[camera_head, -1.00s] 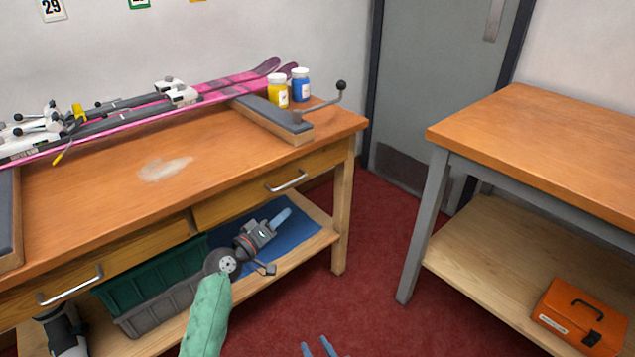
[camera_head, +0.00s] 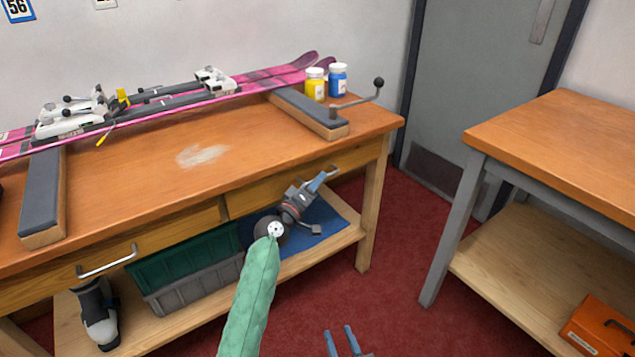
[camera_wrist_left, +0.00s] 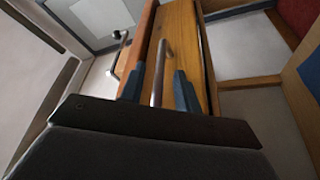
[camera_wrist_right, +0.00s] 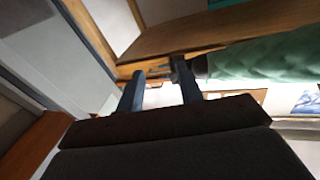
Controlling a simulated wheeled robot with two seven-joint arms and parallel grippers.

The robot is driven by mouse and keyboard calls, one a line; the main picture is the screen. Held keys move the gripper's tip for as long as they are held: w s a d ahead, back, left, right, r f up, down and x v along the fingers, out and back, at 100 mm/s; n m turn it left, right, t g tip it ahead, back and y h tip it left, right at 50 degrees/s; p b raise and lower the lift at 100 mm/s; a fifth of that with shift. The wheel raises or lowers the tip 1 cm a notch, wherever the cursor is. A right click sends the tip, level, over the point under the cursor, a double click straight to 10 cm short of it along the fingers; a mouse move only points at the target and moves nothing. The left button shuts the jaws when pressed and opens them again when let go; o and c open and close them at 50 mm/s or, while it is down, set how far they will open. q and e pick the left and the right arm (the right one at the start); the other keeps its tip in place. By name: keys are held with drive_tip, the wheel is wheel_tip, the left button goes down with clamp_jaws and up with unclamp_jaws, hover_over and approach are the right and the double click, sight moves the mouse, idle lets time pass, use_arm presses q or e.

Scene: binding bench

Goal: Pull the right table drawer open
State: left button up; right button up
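The right table drawer (camera_head: 262,195) is a wooden front under the bench top, and it looks flush with the bench. Its metal bar handle (camera_head: 331,170) is partly hidden by my left gripper (camera_head: 318,181). In the left wrist view, the handle (camera_wrist_left: 158,74) stands between the two spread blue fingers, with a gap visible on each side. My left gripper is open around the handle, not clamped on it. My right gripper (camera_head: 342,340) is open and empty, low over the red floor in front of the bench.
The bench top (camera_head: 130,205) bears pink skis (camera_head: 270,76), a yellow jar (camera_head: 315,86), a blue jar (camera_head: 338,80) and a crank rod (camera_head: 360,99). Crates (camera_head: 195,280) sit on the lower shelf. A second table (camera_head: 560,140) stands right, with red floor between.

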use_arm(q)
drive_tip(key=shift+w+d+r, duration=0.1)
drive_tip(key=shift+w+d, duration=0.05)
drive_tip(key=shift+w, duration=0.1)
clamp_jaws()
drive_tip(key=shift+s+d, duration=0.1)
drive_tip(key=shift+s, duration=0.05)
use_arm(e)
drive_tip(key=shift+f, duration=0.1)
